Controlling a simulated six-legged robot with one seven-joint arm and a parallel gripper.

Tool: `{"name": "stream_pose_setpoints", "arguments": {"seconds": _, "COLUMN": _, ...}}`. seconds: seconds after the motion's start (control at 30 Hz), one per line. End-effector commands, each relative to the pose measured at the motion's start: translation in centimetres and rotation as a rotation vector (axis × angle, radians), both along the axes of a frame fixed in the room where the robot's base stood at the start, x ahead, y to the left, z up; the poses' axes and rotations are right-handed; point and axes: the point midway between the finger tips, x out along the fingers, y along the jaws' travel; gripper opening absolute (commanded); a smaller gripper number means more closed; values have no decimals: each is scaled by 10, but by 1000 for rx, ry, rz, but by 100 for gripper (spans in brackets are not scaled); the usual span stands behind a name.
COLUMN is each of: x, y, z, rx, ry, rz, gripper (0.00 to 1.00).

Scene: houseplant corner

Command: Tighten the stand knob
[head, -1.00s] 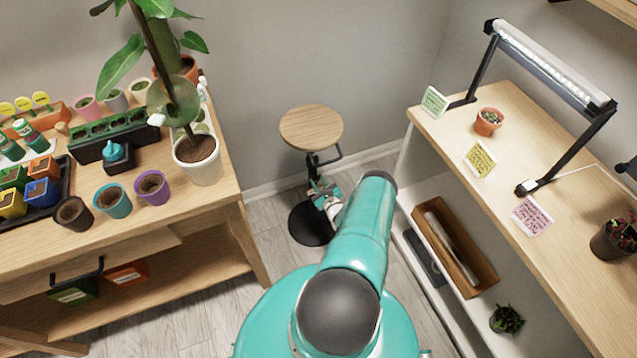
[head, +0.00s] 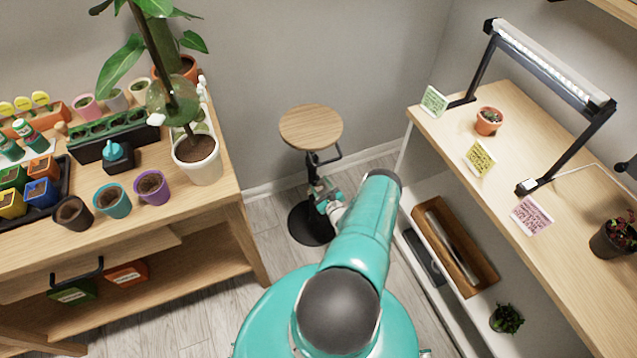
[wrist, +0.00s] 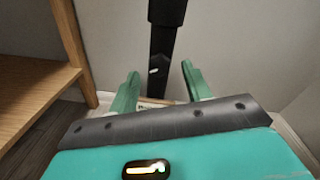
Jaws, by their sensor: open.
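The plant stand has a round wooden top (head: 311,127), a black post with a side handle, and a round black base (head: 308,226) on the floor. My gripper (head: 322,190) is low beside the post, under the wooden top. In the wrist view the black post (wrist: 163,48) rises beyond and between the two green fingers of my open gripper (wrist: 159,84). A small pale mark shows on the post. I cannot make out the knob clearly in either view.
A wooden bench (head: 215,205) with pots and a tall plant stands left. A shelf unit (head: 480,130) with a grow lamp (head: 555,65) stands right. The grey wall is close behind the stand. Open floor (head: 265,245) lies between the furniture.

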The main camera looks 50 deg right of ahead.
Motion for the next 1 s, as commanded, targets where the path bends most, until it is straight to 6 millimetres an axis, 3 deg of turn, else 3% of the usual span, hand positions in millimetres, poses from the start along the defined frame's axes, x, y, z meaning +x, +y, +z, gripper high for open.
{"name": "stream_pose_setpoints", "arguments": {"seconds": 0.3, "x": -63, "y": 33, "z": 2, "rx": 2, "ry": 0, "rz": -2, "gripper": 49}}
{"name": "stream_pose_setpoints", "arguments": {"seconds": 0.5, "x": -93, "y": 48, "z": 3, "rx": 2, "ry": 1, "rz": -1, "gripper": 49}}
{"name": "stream_pose_setpoints", "arguments": {"seconds": 1.0, "x": -102, "y": 54, "z": 3, "rx": 1, "ry": 0, "rz": 1, "gripper": 49}}
